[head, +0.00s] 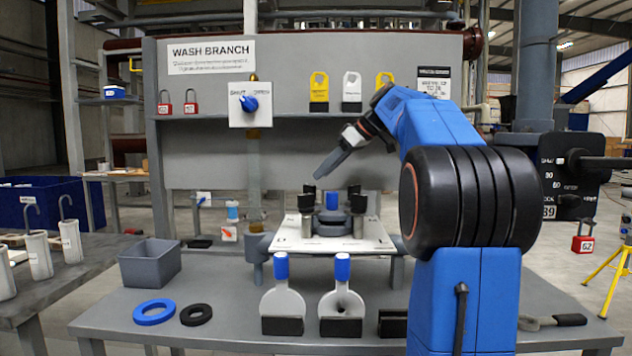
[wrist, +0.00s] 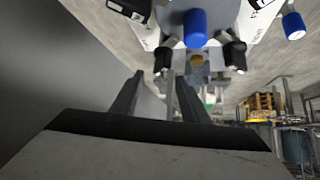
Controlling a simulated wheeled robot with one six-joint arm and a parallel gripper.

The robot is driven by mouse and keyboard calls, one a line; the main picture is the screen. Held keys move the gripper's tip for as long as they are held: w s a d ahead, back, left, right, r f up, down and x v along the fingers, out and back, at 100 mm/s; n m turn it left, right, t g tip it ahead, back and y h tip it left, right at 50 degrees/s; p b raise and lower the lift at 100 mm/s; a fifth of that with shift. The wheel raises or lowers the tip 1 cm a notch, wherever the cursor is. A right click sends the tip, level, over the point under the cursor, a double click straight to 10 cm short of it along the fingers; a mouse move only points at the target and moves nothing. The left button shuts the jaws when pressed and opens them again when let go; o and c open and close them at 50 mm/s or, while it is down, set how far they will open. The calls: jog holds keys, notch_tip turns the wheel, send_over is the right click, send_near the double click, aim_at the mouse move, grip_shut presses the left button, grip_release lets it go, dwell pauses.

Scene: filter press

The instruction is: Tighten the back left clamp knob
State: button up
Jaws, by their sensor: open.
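The filter press has a white plate (head: 375,238) with black clamp knobs at its corners and a blue-capped part (head: 332,201) in the middle. The back left clamp knob (head: 309,189) is partly hidden behind the front left knob (head: 306,204). My gripper (head: 320,175) is above the press, tilted down and to the left, near the back left knob but apart from it. In the wrist view my gripper (wrist: 157,88) has its two fingers spread with nothing between them. Black knobs and a blue cap (wrist: 195,28) show beyond the fingers; I cannot tell there which knob is which.
A grey panel (head: 290,150) stands behind the press, with a blue valve handle (head: 249,103). Two blue-handled paddles (head: 283,300) stand in front. A grey bin (head: 150,264), a blue ring (head: 154,312) and a black ring (head: 196,314) are on the bench at left.

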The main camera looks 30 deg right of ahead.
jog(key=v, duration=1)
jog(key=shift+s+d, duration=0.1)
jog(key=shift+d, duration=0.1)
